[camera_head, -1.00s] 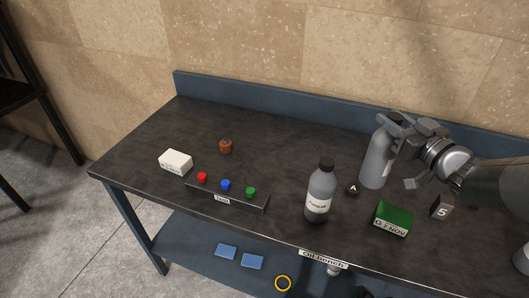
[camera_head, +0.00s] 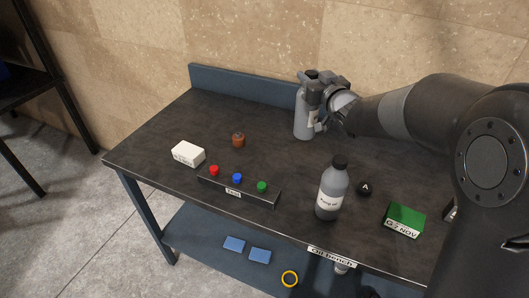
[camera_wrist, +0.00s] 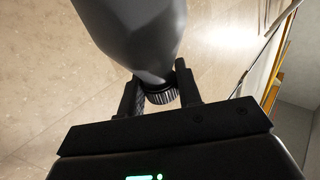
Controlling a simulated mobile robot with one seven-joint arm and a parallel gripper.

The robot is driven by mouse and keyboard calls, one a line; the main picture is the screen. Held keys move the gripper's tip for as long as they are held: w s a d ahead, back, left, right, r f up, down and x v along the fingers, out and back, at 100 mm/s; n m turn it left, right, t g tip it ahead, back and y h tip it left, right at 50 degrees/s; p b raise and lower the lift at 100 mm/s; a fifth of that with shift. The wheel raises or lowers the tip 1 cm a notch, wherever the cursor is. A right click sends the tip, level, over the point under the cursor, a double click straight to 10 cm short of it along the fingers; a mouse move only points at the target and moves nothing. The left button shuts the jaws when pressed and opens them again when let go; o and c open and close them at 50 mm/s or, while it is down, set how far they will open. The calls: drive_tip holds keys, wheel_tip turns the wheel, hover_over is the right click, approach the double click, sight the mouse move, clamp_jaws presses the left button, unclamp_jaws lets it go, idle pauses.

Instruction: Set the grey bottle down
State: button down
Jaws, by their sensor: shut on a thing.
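The grey bottle (camera_head: 303,124) is upright near the back edge of the bench (camera_head: 150,145). My gripper (camera_head: 314,92) is shut on it near its top, coming from the right. I cannot tell whether its base touches the bench top or hangs just above it. In the wrist view the grey bottle's body (camera_wrist: 140,30) fills the upper middle, and its ribbed neck or cap sits between the two dark fingers of my gripper (camera_wrist: 160,95).
A second grey bottle with a black cap and white label (camera_head: 331,193) stands at the front. A button box (camera_head: 238,186), white box (camera_head: 188,153), brown knobbed item (camera_head: 238,139), black ball marked A (camera_head: 364,188) and green box (camera_head: 404,218) also stand on the bench.

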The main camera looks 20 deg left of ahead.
drive_tip(key=shift+a+f, duration=0.1)
drive_tip(key=shift+a, duration=0.8)
drive_tip(key=s+a+f, duration=0.1)
drive_tip(key=a+f, duration=0.9)
drive_tip(key=a, duration=0.1)
drive_tip(key=shift+a+f, duration=0.2)
drive_tip(key=shift+f, duration=0.3)
drive_tip(key=c, duration=1)
unclamp_jaws()
drive_tip(key=shift+s+f, duration=0.1)
drive_tip(key=shift+f, duration=0.05)
drive_tip(key=shift+c, duration=0.2)
drive_tip(key=v, duration=1.2)
drive_tip(key=shift+r, duration=0.2)
